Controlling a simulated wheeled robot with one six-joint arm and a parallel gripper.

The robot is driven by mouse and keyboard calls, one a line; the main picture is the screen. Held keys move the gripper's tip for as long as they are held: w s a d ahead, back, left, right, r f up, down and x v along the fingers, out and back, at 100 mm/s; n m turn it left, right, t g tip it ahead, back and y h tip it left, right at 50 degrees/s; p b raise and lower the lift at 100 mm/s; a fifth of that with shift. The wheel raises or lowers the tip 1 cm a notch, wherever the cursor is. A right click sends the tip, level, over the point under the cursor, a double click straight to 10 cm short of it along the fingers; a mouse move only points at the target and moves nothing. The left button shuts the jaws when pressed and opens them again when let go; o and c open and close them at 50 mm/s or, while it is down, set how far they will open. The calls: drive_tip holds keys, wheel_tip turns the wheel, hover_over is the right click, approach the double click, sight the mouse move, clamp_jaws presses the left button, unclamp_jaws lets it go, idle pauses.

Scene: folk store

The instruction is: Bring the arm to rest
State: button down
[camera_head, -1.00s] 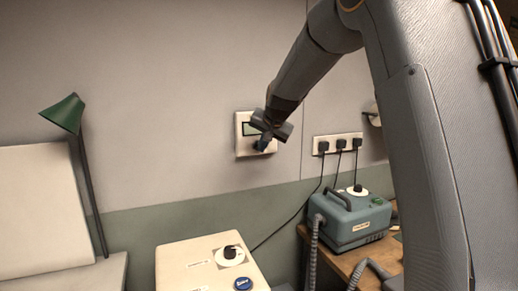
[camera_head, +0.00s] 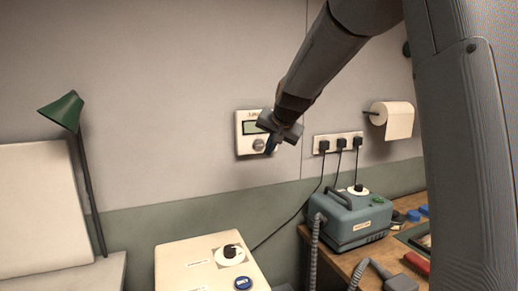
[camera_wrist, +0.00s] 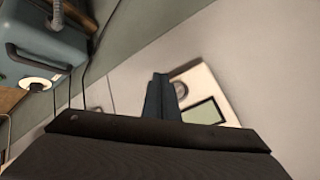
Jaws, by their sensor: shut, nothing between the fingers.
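My gripper (camera_head: 272,147) is at the end of my arm, in front of the wall and pointing down and left in the head view. Its fingers are together with nothing between them. They also show in the wrist view (camera_wrist: 160,90). Behind it on the wall is a white control panel (camera_head: 240,142) with a screen and a round grey knob (camera_head: 259,144). The panel (camera_wrist: 228,98) and knob (camera_wrist: 180,88) are just right of the fingers in the wrist view. The gripper looks apart from the knob, though the gap is hard to judge.
A socket strip (camera_head: 331,137) with several plugs and a paper roll (camera_head: 398,119) are on the wall. A teal machine (camera_head: 352,222) stands on a wooden bench at right. A cream box (camera_head: 190,258) stands below the panel. A green lamp (camera_head: 63,111) is at left.

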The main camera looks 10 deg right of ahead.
drive_tip(key=shift+s+d, duration=0.1)
drive_tip(key=shift+s, duration=0.45)
drive_tip(key=s+f+n+g, duration=0.2)
drive_tip(key=s+f, duration=0.6)
drive_tip(key=s, duration=0.4)
drive_tip(key=s+f+n+g, duration=0.2)
drive_tip(key=s+f, duration=0.6)
drive_tip(key=s, duration=0.4)
drive_tip(key=s+f+n+g, duration=0.2)
drive_tip(key=s+f, duration=0.6)
drive_tip(key=s, duration=0.4)
drive_tip(key=shift+a+f+g+h, duration=0.35)
drive_tip(key=shift+f+g+h, duration=0.05)
drive_tip(key=shift+g, duration=0.4)
